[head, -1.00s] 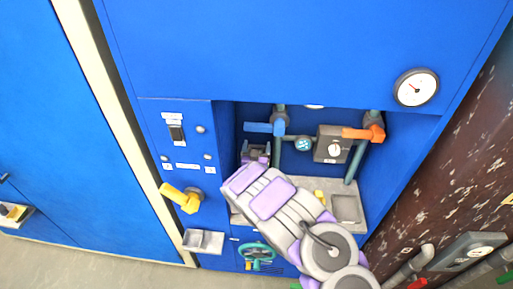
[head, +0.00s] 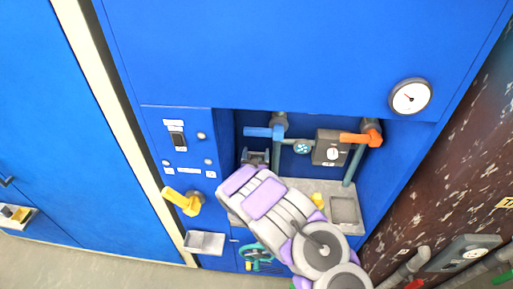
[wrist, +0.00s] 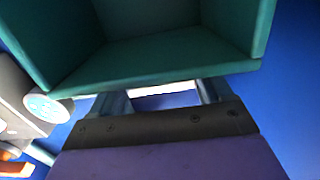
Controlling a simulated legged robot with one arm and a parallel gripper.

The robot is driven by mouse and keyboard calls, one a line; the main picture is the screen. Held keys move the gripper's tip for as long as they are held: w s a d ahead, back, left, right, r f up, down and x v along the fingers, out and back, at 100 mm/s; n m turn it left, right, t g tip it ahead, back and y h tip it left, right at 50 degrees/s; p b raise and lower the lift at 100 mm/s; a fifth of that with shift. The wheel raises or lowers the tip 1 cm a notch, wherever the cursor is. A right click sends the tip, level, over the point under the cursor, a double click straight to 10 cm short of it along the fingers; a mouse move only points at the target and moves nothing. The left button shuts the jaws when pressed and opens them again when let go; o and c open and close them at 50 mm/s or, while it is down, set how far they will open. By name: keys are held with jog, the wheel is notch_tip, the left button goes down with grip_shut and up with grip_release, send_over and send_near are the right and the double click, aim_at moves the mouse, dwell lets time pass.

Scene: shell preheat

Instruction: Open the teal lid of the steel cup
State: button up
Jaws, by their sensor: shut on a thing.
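A hollow teal box-shaped piece (wrist: 165,59), apparently the lid, fills the top of the wrist view, with its open inside facing the camera. My gripper (wrist: 165,97) is just below it, its two fingers reaching up to the near teal edge. The fingers are shut on this piece; the tips are partly hidden behind it. In the head view my gripper (head: 256,158) is at the left side of the blue recess, mostly covered by my purple and grey arm. I cannot make out the steel cup in either view.
A blue handle (head: 264,132), a grey box (head: 331,147) and an orange handle (head: 361,138) are close by in the recess. A yellow handle (head: 183,201) sticks out at left. A grey tray (head: 345,210) lies right of my arm.

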jog(key=shift+s+a+r+p, duration=0.1)
jog(key=shift+s+p, duration=0.2)
jog(key=shift+s, duration=0.1)
jog(key=shift+s+a+r+p, duration=0.1)
jog(key=shift+s+p, duration=0.15)
jog(key=shift+s, duration=0.1)
jog(key=shift+s+f+t, duration=0.15)
jog(key=shift+s+t, duration=0.55)
jog(key=shift+s, duration=0.3)
jog(key=o, duration=1.4)
jog(key=shift+p, duration=0.3)
jog(key=s+p, duration=0.1)
jog(key=s, duration=0.4)
jog(key=s+f+p, duration=0.1)
jog(key=s, duration=0.5)
jog(key=s+f+p, duration=0.1)
jog(key=s, duration=0.5)
jog(key=shift+a, duration=0.3)
